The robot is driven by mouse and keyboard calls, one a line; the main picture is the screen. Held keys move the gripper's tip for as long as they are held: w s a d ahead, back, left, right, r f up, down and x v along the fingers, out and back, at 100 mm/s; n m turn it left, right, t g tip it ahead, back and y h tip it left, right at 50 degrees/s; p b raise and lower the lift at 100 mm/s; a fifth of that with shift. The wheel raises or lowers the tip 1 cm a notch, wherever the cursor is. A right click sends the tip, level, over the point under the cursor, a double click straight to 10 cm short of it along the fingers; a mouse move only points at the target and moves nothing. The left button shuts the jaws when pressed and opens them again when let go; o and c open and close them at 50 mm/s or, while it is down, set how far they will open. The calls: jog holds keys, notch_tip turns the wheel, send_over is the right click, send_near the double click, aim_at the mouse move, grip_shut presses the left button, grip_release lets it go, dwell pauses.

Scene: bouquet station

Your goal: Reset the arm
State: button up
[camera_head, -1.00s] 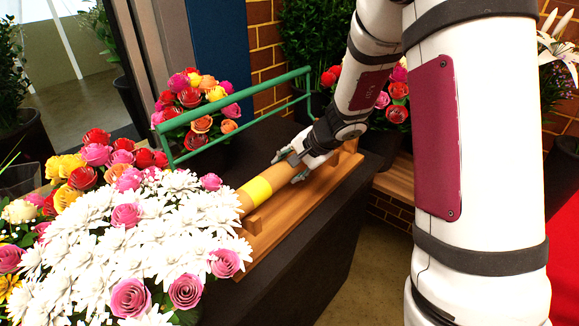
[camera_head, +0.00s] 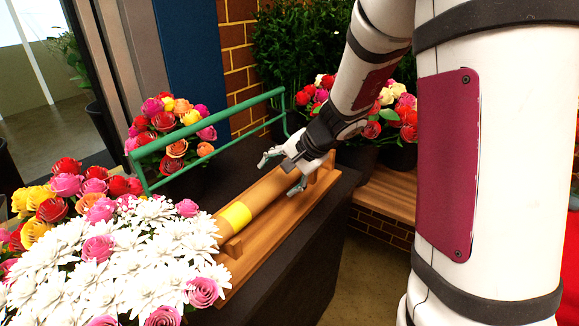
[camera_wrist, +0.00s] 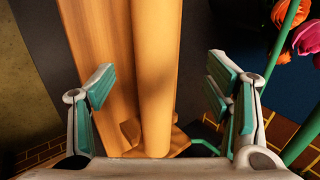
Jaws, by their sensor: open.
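My gripper (camera_head: 281,172) is open and empty, just above a wooden roller (camera_head: 258,196) in the head view. Its two teal-padded fingers stand apart on either side of the roller, which also shows in the wrist view (camera_wrist: 156,70). The roller has a yellow band near its near end and rests on a wooden stand (camera_head: 262,238). In the wrist view the stand's flat board (camera_wrist: 100,50) lies under the roller, and no finger touches the roller there.
A green rail (camera_head: 215,122) runs behind the roller. White flowers with pink roses (camera_head: 130,255) crowd the near left. Potted bouquets (camera_head: 172,125) stand behind the rail and to the right (camera_head: 390,112). A brick wall (camera_head: 241,70) is at the back.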

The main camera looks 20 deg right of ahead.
jog(key=s+a+r+n+g, duration=0.1)
jog(key=s+a+r+n, duration=0.2)
jog(key=s+r, duration=0.3)
jog(key=s+a+r+n, duration=0.3)
jog(key=s+a+r, duration=0.15)
jog(key=s, duration=0.35)
jog(key=s+d+n+h, duration=0.1)
jog(key=s+n, duration=0.2)
jog(key=s, duration=0.5)
jog(key=s+d+r+n+g+h, duration=0.1)
jog(key=s+n+h, duration=0.1)
jog(key=s, duration=0.5)
jog(key=shift+s+d+r+n+h, duration=0.25)
jog(key=shift+s+d+n+h, duration=0.1)
jog(key=shift+n, duration=0.15)
